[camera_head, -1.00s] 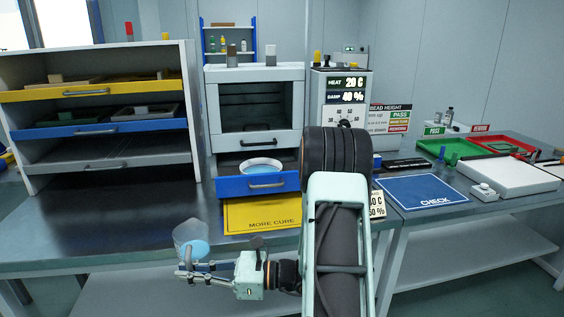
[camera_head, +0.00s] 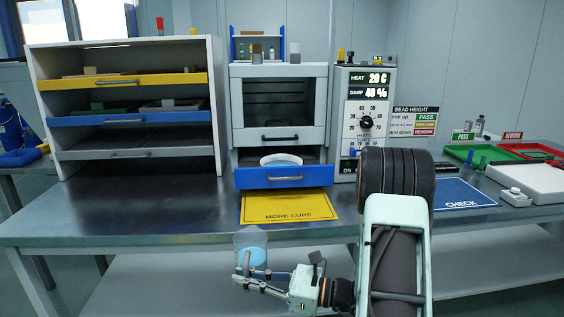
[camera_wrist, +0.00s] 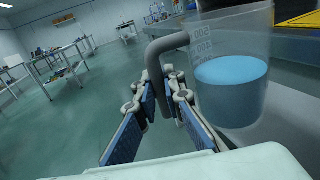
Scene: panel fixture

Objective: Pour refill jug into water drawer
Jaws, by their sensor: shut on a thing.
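The refill jug (camera_head: 251,248) is clear, with blue liquid in it, and stands roughly upright in front of the bench edge. It also shows in the wrist view (camera_wrist: 233,85), with its grey handle (camera_wrist: 165,42) on the left. My gripper (camera_head: 246,281) is shut on the jug's handle; the wrist view shows its fingers (camera_wrist: 160,100) on either side of the handle. The water drawer (camera_head: 285,177) is blue, pulled open below the grey cabinet, and holds a round white dish (camera_head: 281,160) with a pale blue inside. The jug is nearer than the drawer and below it in the picture.
A yellow MORE CURE mat (camera_head: 290,207) lies in front of the drawer. A shelf rack (camera_head: 218,110) stands left, and a control panel (camera_head: 366,100) right. A blue CHECK mat (camera_head: 462,194) lies farther right. The bench's left part is bare.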

